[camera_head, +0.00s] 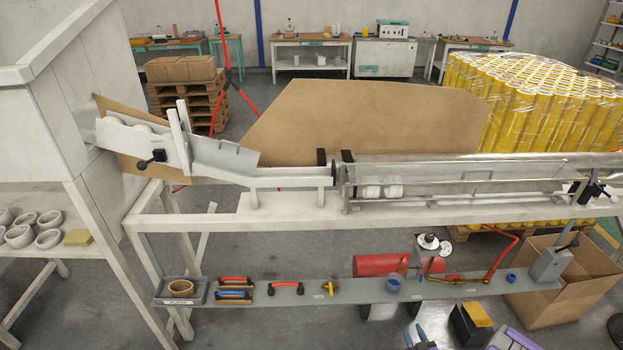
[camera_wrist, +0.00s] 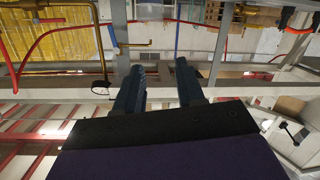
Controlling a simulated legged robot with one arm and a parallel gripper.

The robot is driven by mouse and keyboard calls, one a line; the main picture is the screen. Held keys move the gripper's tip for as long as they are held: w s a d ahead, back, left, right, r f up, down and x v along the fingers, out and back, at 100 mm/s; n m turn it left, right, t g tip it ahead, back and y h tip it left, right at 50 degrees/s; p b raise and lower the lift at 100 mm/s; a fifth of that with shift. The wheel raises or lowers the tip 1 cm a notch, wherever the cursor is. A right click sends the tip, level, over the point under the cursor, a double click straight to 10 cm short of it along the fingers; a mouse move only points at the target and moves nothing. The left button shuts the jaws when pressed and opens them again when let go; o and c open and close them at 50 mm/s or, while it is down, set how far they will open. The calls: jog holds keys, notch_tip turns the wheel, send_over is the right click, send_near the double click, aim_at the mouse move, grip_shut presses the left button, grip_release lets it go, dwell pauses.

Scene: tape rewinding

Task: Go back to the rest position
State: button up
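In the wrist view my gripper (camera_wrist: 159,68) shows two dark fingers standing apart with nothing between them. Its dark and purple body fills the bottom of that view. Pipes, rails and red tubing lie beyond the fingers, and the fingers do not appear to hold any of them.
The rewinding machine (camera_head: 292,178) stands on a white bench (camera_head: 270,211). Below is a grey shelf (camera_head: 340,299) with tools and a tape roll (camera_head: 181,287). A cardboard box (camera_head: 565,300) stands at right. Yellow rolls (camera_head: 545,105) are stacked behind. Floor shows below the shelf.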

jog(key=w+d+r+n+g, duration=0.1)
jog(key=w+d+r+g, duration=0.1)
jog(key=w+r+g, duration=0.5)
jog(key=s+a+r+m+g+h, duration=0.1)
jog(key=s+a+r, duration=0.1)
jog(key=r, duration=0.8)
jog(key=s+a+r+g+h, duration=0.2)
jog(key=s+a+r, duration=0.1)
jog(key=r, duration=0.6)
jog(key=s+a+r+m+g, duration=0.25)
jog(key=s+a+r, duration=0.45)
jog(key=s+r, duration=0.55)
jog(key=s+a+r+g, duration=0.1)
jog(key=s+a+r, duration=0.1)
jog(key=s, duration=0.6)
jog(key=s+a+r+g+y, duration=0.1)
jog(key=s+a+r+g, duration=0.1)
jog(key=s, duration=0.7)
jog(key=s+a+r+m+g, duration=0.1)
jog(key=s+a+r+g, duration=0.1)
jog(key=s+a, duration=0.3)
jog(key=s+r, duration=0.1)
jog(key=s, duration=0.3)
jog(key=shift+s+a+r, duration=0.2)
jog(key=shift+a+r, duration=0.1)
